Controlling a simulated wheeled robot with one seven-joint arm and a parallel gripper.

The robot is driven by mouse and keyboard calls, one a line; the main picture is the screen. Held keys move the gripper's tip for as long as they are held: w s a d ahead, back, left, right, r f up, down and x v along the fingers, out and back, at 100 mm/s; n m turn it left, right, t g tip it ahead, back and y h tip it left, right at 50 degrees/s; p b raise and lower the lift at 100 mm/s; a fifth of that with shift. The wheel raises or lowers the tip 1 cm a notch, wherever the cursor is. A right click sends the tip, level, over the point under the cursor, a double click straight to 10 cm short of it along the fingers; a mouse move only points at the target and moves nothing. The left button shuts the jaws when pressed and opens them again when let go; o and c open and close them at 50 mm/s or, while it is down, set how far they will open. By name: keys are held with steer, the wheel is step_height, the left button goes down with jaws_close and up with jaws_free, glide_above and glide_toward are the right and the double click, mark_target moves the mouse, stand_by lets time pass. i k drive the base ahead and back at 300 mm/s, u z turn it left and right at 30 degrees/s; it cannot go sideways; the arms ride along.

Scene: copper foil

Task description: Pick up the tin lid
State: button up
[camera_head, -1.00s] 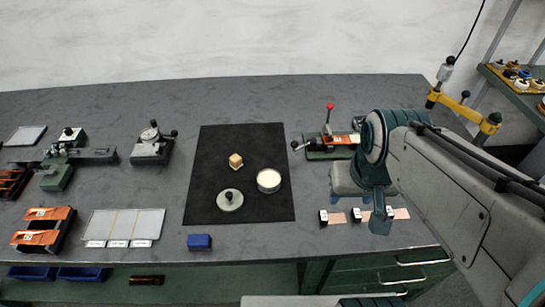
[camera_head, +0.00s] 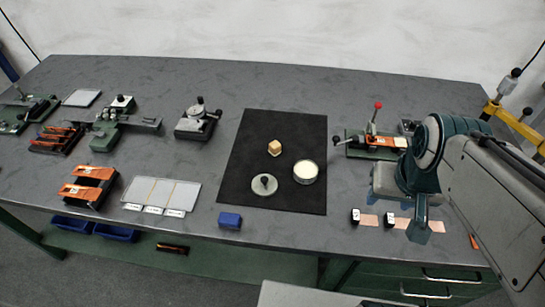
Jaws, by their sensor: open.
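The tin lid (camera_head: 258,188) is a round, pale grey disc with a dark knob on top. It lies flat on the black mat (camera_head: 240,205), near the mat's front left part. Right of it, close by, stands a round tin (camera_head: 306,172) with a cream-white top. A small tan block (camera_head: 275,148) lies behind the lid on the mat. My gripper (camera_head: 418,230) hangs at the right over the front part of the bench, well right of the mat and apart from the lid. It is open, with no object seen in it; its fingers are partly hidden.
A green fixture with a red-knobbed lever (camera_head: 376,125) stands right of the mat. Copper strips with black clips (camera_head: 368,219) lie near my gripper. A blue block (camera_head: 230,220) sits left front of the mat. A dark gauge stand (camera_head: 196,122) stands behind left.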

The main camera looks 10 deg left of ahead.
mark_target(263, 185)
steer(key=u, duration=0.55)
steer(key=k, duration=1.3)
steer(key=u, duration=1.1)
steer(key=i, duration=1.35)
steer(key=z, duration=0.75)
steer(key=i, duration=0.35)
steer(key=z, duration=0.25)
